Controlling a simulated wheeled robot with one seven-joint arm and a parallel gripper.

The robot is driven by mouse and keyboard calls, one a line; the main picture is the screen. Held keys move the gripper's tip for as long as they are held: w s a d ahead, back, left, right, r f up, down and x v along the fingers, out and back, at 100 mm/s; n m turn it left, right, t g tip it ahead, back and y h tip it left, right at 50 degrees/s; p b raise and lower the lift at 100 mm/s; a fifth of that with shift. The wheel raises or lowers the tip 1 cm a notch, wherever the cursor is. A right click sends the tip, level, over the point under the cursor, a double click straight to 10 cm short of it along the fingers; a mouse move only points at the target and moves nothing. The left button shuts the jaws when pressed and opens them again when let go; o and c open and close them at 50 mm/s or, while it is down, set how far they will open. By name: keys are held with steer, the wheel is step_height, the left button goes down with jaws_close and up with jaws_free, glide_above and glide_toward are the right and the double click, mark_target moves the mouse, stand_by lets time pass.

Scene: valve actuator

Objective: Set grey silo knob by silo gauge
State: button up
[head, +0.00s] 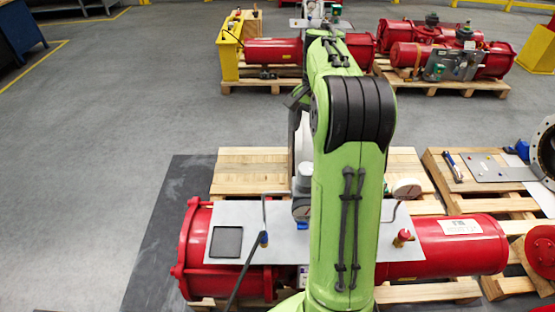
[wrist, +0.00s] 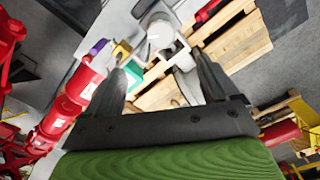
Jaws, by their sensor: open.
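In the wrist view my gripper (wrist: 159,55) is open, with nothing between its two dark fingers. A pale grey-white round part (wrist: 160,35) lies beyond the gap between the fingertips, apart from them. I cannot tell whether it is the grey silo knob. In the head view a grey-white cylindrical part (head: 304,174) shows just left of my green arm, partly hidden by it. A round white-faced gauge (head: 407,188) stands right of the arm on a bent pipe. I cannot tell whether it is the silo gauge, and its reading is too small. My gripper is hidden in the head view.
A red cylinder (head: 458,246) lies on a wooden pallet (head: 245,162) under a pale plate (head: 215,250). The plate carries a dark square tray (head: 226,242), a blue-ended part (head: 263,239) and a red knob (head: 403,237). Open grey floor (head: 120,130) lies left.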

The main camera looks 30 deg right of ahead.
mark_target(308, 168)
step_height(308, 168, down, 16)
steer(key=shift+w+d+f+b, duration=0.1)
steer(key=shift+w+b, duration=0.05)
steer(key=shift+b, duration=0.7)
steer(key=c, duration=1)
